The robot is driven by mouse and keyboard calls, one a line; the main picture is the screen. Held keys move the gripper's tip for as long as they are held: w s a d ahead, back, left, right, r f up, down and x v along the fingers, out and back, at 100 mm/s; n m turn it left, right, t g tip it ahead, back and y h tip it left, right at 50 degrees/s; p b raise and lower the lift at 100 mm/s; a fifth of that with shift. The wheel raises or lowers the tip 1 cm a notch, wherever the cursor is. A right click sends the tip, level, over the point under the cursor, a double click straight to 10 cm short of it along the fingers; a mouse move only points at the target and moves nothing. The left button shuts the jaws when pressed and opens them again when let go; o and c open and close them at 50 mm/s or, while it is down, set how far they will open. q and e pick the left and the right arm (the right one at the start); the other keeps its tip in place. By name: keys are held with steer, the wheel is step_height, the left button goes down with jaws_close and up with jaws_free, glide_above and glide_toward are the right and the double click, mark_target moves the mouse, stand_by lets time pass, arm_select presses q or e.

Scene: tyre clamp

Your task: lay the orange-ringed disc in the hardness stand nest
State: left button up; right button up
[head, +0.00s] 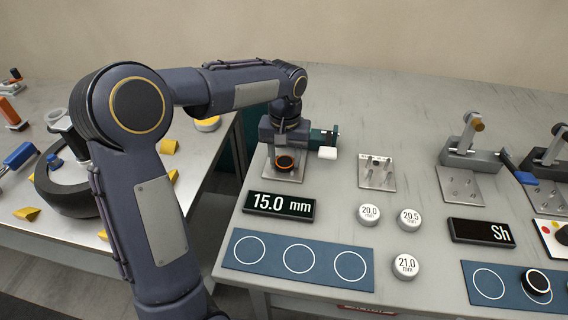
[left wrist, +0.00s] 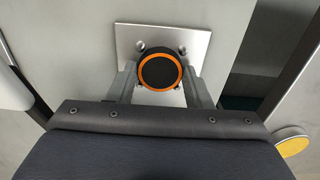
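The orange-ringed disc (head: 286,162) is black with an orange rim. It is at a square metal plate (head: 284,176) on the left of the grey bench, and also shows in the left wrist view (left wrist: 160,71) over that plate (left wrist: 125,40). My left gripper (left wrist: 161,80) comes from above, one finger on each side of the disc, with no clear gap visible. Whether the disc touches the plate is unclear. A lever stand (head: 470,150) with a metal plate (head: 461,185) stands at right, behind a display reading "Sh" (head: 482,232); its plate looks empty. My right gripper is not in view.
A "15.0 mm" display (head: 280,206) and a blue mat with circles (head: 240,252) lie in front. White discs (head: 407,263), a small plate with pins (head: 376,172) and another lever stand (head: 547,155) share the bench. A dark disc (head: 536,281) lies on the right mat.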

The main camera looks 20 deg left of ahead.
mark_target(284, 162)
arm_select(q)
steer(key=c, duration=0.3)
steer(key=shift+r+p, duration=2.7)
steer(key=shift+r, duration=0.35)
steer(key=shift+c, duration=0.2)
steer(key=shift+f, duration=0.1)
